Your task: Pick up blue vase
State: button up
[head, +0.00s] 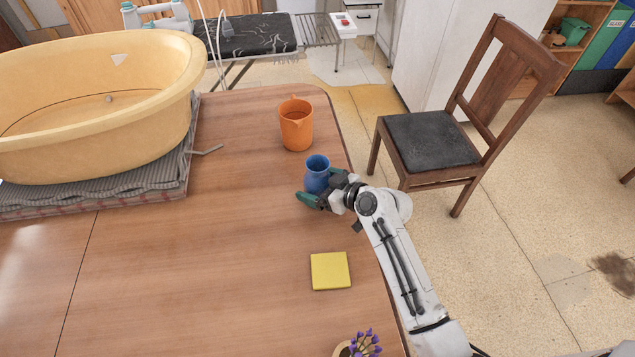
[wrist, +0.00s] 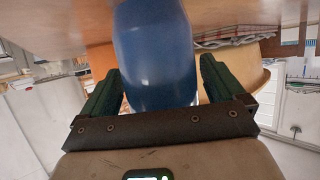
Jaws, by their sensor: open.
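The blue vase (head: 317,174) stands upright on the wooden table near its right edge. My gripper (head: 318,195) is at the vase, low near the table top, reaching in from the right. In the wrist view the blue vase (wrist: 153,55) fills the space between the two green fingers of my gripper (wrist: 158,85). The fingers are open, one on each side of the vase, with a narrow gap visible at the right finger. The lower part of the vase is partly hidden by the gripper in the head view.
An orange pitcher (head: 296,124) stands just behind the vase. A yellow square (head: 330,271) lies nearer on the table (head: 190,270), and a purple-flowered plant (head: 362,345) is at the front edge. A large yellow tub (head: 95,105) is at left. A chair (head: 432,140) stands right.

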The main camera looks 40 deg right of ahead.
jog(key=shift+w, duration=0.15)
jog(key=c, duration=1.3)
